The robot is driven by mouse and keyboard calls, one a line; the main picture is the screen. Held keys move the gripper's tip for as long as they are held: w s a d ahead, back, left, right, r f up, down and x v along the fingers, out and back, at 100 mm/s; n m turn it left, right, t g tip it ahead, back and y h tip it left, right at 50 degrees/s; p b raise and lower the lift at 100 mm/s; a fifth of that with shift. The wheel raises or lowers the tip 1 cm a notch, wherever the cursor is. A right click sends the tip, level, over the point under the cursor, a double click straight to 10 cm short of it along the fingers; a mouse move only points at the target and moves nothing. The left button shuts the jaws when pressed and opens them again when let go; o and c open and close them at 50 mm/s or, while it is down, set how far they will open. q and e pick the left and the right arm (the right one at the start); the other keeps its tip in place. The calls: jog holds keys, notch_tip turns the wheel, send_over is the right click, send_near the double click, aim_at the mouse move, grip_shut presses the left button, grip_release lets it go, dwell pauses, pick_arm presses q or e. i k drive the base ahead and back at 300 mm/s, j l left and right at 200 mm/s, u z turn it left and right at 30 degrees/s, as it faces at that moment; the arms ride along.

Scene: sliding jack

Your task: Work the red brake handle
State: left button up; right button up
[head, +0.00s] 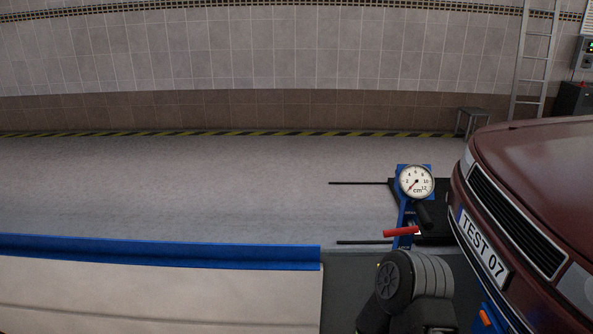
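The red brake handle (401,232) is a short red bar on the blue jack (404,211). It points left and slightly down, low on the jack's front. A black grip (425,216) slants down beside the blue post. A dark, ribbed link, which looks like part of my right arm, stands just below the red handle. No fingertips of my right gripper can be made out. My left gripper is not in view.
A dark red car (540,170) with plate TEST 07 fills the right side, close to the jack. A blue-edged pale platform (150,251) spans the lower left. Dark rods (358,183) reach left from the jack. Grey floor (180,190) beyond is clear. A ladder (533,60) and stool (474,113) stand at the back right.

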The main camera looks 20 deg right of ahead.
aim_at(413, 229)
jog(key=z, duration=1.3)
jog(key=i+j+z, duration=0.2)
jog(key=j+z, duration=0.15)
jog(key=j, duration=0.35)
jog(key=i+j+z, duration=0.15)
jog(key=j+z, duration=0.25)
jog(key=j, duration=0.35)
jog(key=j+z, duration=0.35)
jog(key=j, duration=0.4)
